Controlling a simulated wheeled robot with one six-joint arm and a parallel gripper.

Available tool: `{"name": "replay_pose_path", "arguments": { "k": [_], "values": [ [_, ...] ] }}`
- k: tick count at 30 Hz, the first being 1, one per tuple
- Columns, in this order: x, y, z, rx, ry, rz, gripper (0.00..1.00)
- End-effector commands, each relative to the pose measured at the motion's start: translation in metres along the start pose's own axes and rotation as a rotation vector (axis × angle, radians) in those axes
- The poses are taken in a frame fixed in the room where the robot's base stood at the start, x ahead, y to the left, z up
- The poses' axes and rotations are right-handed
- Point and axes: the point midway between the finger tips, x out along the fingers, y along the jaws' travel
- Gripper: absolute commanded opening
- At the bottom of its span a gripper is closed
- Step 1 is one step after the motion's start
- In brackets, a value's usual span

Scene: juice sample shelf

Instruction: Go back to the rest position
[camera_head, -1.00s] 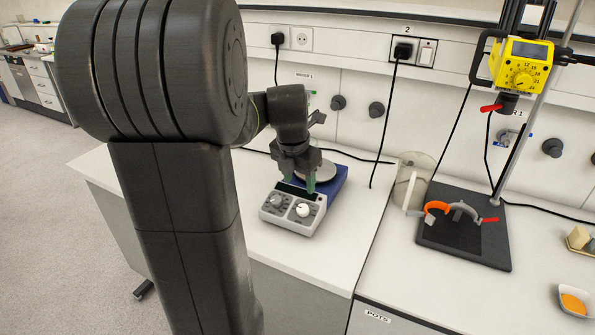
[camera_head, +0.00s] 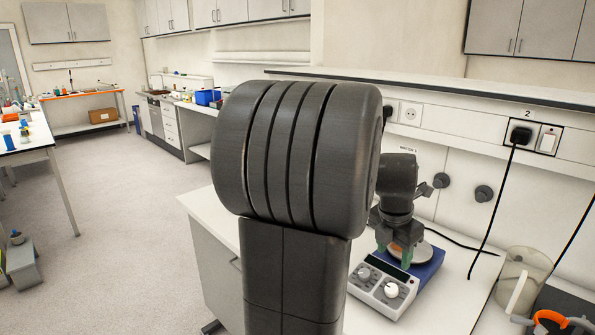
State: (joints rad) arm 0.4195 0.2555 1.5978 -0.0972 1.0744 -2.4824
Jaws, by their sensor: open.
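My gripper (camera_head: 394,258) points down over the near part of the hotplate stirrer (camera_head: 384,288), just behind its two front knobs. The stirrer is blue and white with a round pale plate (camera_head: 408,253), and it stands on the white bench. My gripper's green fingertips are apart, with nothing seen between them. My own arm covers the left part of the bench and part of the gripper. Whether the fingertips touch the stirrer cannot be told.
A clear beaker-like vessel (camera_head: 524,277) and an orange clamp (camera_head: 550,318) are at the right. A black cable hangs from the wall socket (camera_head: 521,135). The floor (camera_head: 130,220) at the left is open, with a table (camera_head: 30,140) beyond it.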

Motion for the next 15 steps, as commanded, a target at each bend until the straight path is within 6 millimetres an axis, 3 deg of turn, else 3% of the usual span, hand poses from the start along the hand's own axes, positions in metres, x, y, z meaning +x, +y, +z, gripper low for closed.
{"name": "replay_pose_path", "arguments": {
  "k": [15],
  "values": [
    [0.096, -0.001, 0.000, 0.001, 0.003, -0.002, 0.52]
  ]
}}
